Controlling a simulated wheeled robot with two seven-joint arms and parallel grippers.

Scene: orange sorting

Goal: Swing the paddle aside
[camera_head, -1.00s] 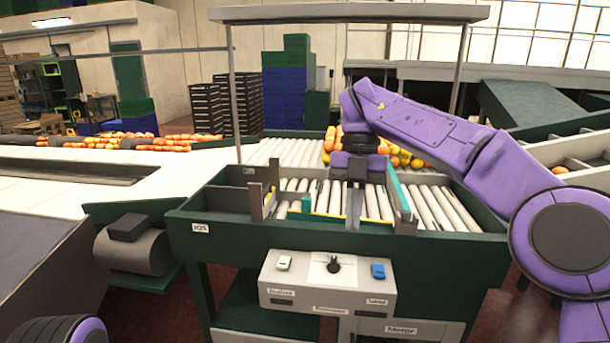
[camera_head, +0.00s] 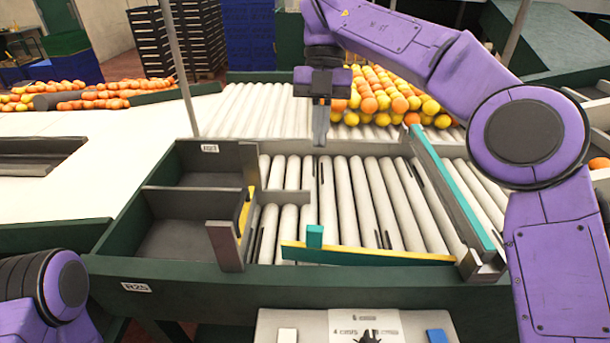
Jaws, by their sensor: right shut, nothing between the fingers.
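A low bar (camera_head: 375,254), teal and yellow with an upright teal tab (camera_head: 314,236) near its left end, lies across the front of the roller bed. It looks like the paddle. A longer teal-topped rail (camera_head: 456,190) slants along the right side of the bed. My right gripper (camera_head: 320,142) points down over the far part of the rollers, behind the bar and apart from it. Its fingers are together with nothing between them. My left gripper is out of view; only part of my left arm shows at the lower left.
The roller bed (camera_head: 345,195) is bare in the middle. Many oranges and yellow fruit (camera_head: 385,95) are heaped behind it. Dark compartments (camera_head: 185,202) stand to its left, with a brown post (camera_head: 225,245). A control panel (camera_head: 330,325) is at the front, below the green wall (camera_head: 240,285).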

